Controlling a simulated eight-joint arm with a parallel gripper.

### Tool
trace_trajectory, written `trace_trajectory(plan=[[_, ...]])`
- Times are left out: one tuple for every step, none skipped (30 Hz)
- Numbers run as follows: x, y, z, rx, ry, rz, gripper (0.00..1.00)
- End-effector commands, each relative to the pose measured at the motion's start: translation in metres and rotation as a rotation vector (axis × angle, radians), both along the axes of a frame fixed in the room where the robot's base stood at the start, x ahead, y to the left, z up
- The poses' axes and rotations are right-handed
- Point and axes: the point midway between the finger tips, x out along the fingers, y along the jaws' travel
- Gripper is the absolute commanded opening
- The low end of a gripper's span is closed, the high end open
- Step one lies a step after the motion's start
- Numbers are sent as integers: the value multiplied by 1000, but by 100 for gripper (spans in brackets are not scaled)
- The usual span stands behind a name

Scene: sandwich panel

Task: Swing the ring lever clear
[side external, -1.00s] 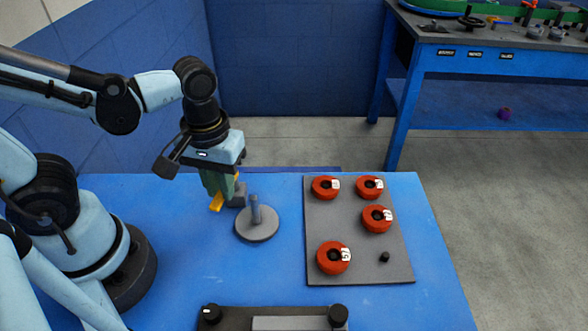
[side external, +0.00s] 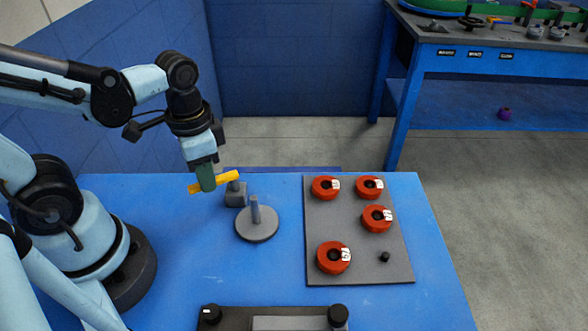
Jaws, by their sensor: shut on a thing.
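The ring lever is a yellow bar (side external: 228,177) at the far left of the blue table. It reaches from my gripper to the top of a small grey post and block (side external: 236,195). My gripper (side external: 206,178), with green fingers, points down and is shut on the yellow lever. The lever's left end shows just left of the fingers. A round grey base with an upright peg (side external: 256,226) stands in front and to the right of the block, with no ring on the peg. The lever lies behind the peg, apart from it in this view.
A dark board (side external: 345,261) on the right holds several red rings (side external: 333,258) with white tags and a bare black peg (side external: 385,257). A dark fixture with black knobs (side external: 270,320) lies at the front edge. The table between is clear.

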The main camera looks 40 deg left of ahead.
Motion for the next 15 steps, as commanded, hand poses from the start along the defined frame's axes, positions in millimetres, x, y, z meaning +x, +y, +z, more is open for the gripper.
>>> trace_trajectory(plan=[[0,1,0,1,3,-18,0],[1,2,0,1,3,-31,0],[1,3,0,1,3,-44,0],[1,3,0,1,3,-54,0],[1,3,0,1,3,-62,0],[1,4,0,1,3,-72,0],[1,4,0,1,3,-79,0],[1,4,0,1,3,-84,0],[2,4,0,1,3,-89,0],[2,4,0,1,3,-92,0],[2,4,0,1,3,-95,0],[2,5,0,1,3,-99,0],[2,5,0,1,3,-101,0],[2,5,0,2,3,-102,0],[2,5,0,2,3,-104,0]])
